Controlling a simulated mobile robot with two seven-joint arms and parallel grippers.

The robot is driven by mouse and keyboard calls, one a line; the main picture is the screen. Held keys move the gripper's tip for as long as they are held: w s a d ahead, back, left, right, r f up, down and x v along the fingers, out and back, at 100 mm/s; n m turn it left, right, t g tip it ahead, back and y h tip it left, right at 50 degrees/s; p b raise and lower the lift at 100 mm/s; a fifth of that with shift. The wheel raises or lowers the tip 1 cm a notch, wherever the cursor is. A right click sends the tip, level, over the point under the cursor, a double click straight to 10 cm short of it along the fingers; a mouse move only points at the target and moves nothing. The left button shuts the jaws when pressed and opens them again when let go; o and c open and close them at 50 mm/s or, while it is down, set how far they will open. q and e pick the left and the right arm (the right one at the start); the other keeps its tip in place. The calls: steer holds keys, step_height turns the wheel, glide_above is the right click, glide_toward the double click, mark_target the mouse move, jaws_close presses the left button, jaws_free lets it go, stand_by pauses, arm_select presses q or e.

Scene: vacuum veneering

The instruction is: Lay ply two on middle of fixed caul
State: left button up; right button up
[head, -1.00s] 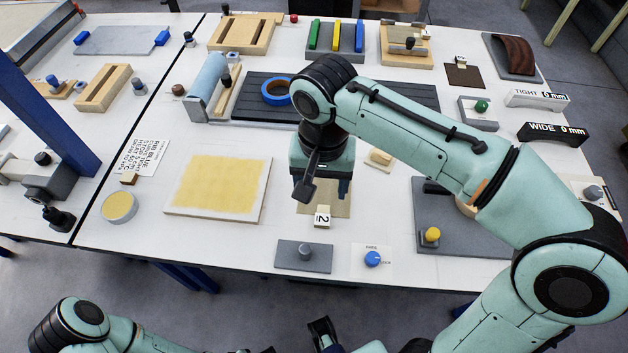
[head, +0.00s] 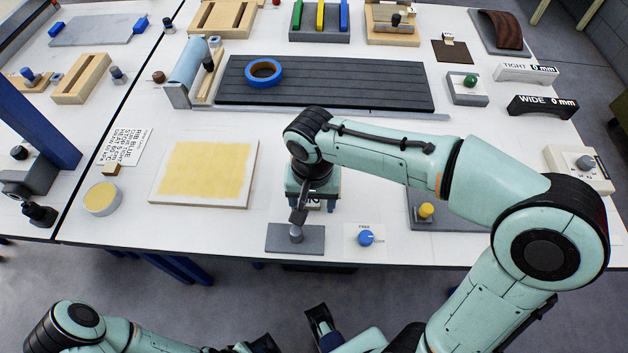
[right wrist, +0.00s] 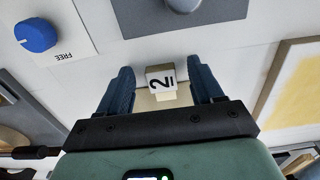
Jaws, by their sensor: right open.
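Ply two is mostly hidden in the head view under my right gripper (head: 312,203); a sliver of its "2" tag (head: 314,204) shows there. In the right wrist view the white "2" tag block (right wrist: 160,77) stands between the two blue fingers of my right gripper (right wrist: 162,82). The fingers are apart, with gaps on both sides of the tag. A pale strip of material (right wrist: 165,96) shows just below the tag. I cannot tell which object is the fixed caul. My left arm (head: 85,325) is low at the bottom left; its finger state is unclear.
A yellow-coated board (head: 205,172) lies left of my right gripper. A grey plate with a knob (head: 283,240) and a blue dial (head: 366,238) lie at the front edge. A dark slatted panel (head: 345,88) bears a blue tape ring. A curved brown piece (head: 500,30) stands back right.

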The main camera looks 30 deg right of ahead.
jaws_close()
